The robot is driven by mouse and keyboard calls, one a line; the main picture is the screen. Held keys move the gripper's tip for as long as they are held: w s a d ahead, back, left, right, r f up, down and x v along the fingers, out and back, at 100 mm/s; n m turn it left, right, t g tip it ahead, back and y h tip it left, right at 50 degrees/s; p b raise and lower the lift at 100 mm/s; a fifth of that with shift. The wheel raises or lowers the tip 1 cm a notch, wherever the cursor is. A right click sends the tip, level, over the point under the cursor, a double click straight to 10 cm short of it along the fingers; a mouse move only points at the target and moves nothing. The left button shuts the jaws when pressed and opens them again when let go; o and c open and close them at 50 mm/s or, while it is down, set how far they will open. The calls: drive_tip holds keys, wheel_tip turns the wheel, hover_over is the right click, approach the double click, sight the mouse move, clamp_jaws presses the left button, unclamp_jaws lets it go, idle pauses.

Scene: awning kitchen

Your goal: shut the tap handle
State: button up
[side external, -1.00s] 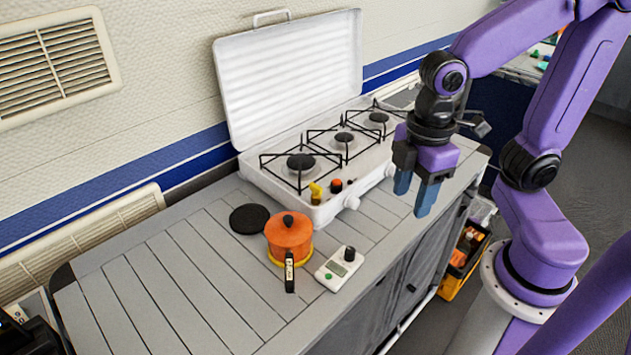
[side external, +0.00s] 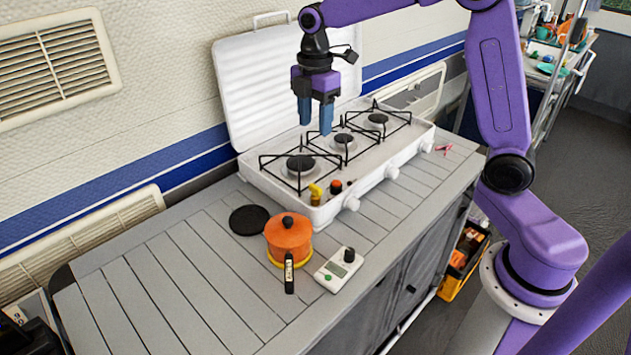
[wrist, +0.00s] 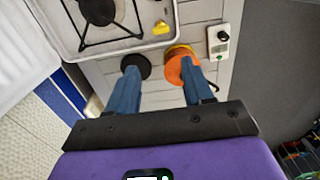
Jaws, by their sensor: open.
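A small yellow handle (side external: 315,192), apparently the tap handle, stands at the near left corner of the white gas stove (side external: 372,178). It also shows in the wrist view (wrist: 161,28), just beyond the fingertips in the picture. Its exact angle is too small to tell. My gripper (side external: 315,127) is open and empty, with its blue fingers pointing down above the stove. It is clear of the handle and higher than it. In the wrist view my gripper (wrist: 160,68) has its two fingers spread, partly covering the things on the counter.
An orange pot (side external: 288,238) with a dark handle stands on the counter in front of the stove. A black disc (side external: 249,219) lies left of it, and a white timer-like device (side external: 338,268) right of it. The raised stove lid (side external: 285,75) stands behind. The left counter is clear.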

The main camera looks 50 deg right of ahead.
sight(315, 186)
wheel_tip(315, 186, down, 17)
idle(0.5)
drive_tip(key=c, duration=0.8)
